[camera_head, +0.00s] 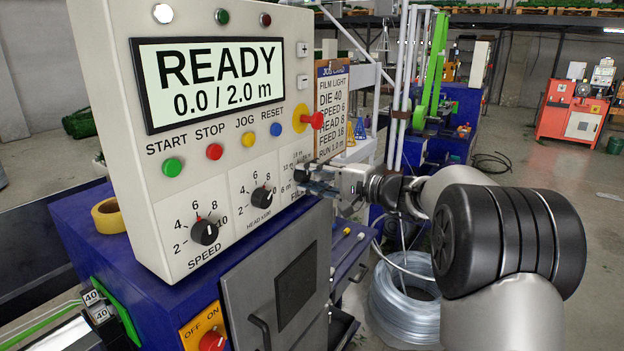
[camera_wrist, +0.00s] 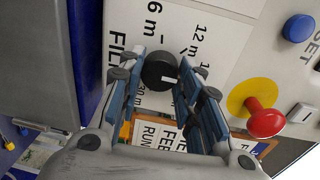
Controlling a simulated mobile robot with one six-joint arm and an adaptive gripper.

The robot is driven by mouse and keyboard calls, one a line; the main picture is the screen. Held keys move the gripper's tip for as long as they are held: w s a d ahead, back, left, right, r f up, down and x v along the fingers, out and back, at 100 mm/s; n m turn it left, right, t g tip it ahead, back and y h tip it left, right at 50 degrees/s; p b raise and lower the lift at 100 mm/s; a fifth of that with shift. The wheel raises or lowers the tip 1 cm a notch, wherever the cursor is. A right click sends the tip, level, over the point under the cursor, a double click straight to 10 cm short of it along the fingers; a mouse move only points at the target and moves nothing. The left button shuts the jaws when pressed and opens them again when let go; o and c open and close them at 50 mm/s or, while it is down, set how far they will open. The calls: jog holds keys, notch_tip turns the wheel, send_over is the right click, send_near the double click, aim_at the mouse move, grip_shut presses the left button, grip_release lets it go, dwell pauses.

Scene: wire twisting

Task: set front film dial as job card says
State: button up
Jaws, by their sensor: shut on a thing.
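The film dial is a black round knob (camera_wrist: 157,68) on the pale panel, with a white mark on its face. Around it I read "6 m", "12 m" and "30 m"; other marks are covered by my fingers. My gripper (camera_wrist: 161,72) has its blue-padded fingers on either side of the knob and is shut on it. In the head view my gripper (camera_head: 312,181) is at the panel's lower right and hides the knob. The job card (camera_head: 332,110) reads film light, die 40, speed 6, head 8, feed 18, run 1.0.
The display (camera_head: 209,80) reads READY, 0.0 / 2.0 m. The speed dial (camera_head: 205,232) and head dial (camera_head: 262,198) are left of my gripper. A red stop knob on yellow (camera_wrist: 262,118) stands out close to my fingers. A wire coil (camera_head: 402,295) lies on the floor.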

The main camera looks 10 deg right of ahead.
dwell(0.4)
jog(key=o, duration=1.1)
jog(key=v, duration=1.2)
